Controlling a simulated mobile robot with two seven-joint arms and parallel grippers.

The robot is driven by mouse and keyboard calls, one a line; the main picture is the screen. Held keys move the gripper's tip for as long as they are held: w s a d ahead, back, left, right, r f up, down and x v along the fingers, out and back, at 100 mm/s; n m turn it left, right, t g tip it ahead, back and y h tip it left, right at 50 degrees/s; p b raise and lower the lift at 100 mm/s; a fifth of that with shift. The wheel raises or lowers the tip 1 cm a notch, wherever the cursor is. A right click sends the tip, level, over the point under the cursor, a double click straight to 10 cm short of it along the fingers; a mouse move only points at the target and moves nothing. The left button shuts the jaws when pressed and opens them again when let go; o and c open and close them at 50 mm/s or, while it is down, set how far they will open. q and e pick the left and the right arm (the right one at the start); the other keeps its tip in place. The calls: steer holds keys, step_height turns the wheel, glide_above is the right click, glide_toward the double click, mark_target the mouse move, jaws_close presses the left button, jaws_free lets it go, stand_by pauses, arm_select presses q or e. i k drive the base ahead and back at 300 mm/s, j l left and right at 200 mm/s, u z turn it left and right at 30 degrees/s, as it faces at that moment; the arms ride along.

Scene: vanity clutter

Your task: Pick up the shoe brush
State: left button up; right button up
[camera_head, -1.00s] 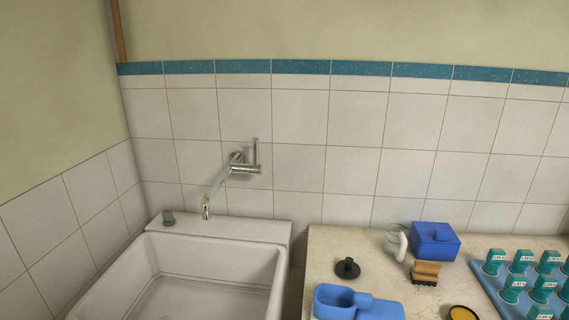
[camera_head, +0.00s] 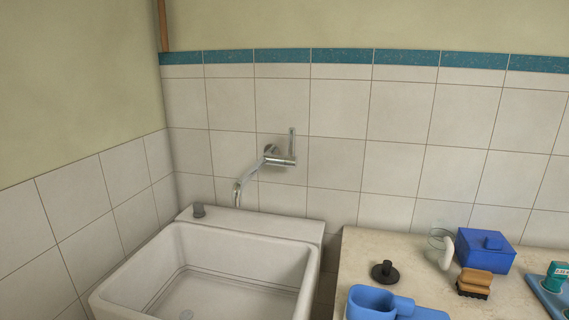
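The shoe brush (camera_head: 475,283) appears to be the small block with a tan wooden top and dark bristles below. It stands on the beige counter (camera_head: 362,250) at the lower right, in front of a blue lidded box (camera_head: 486,250). Neither of my grippers shows in the head view.
A white sink (camera_head: 205,262) with a wall tap (camera_head: 272,165) is left of the counter. A black knobbed disc (camera_head: 385,272), a white curved object (camera_head: 446,252) with a clear glass and a blue scoop-like container (camera_head: 372,303) crowd around the brush. A blue tray with teal-capped bottles (camera_head: 556,275) is at the right edge.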

mark_target(473, 283)
steer(key=z, duration=1.25)
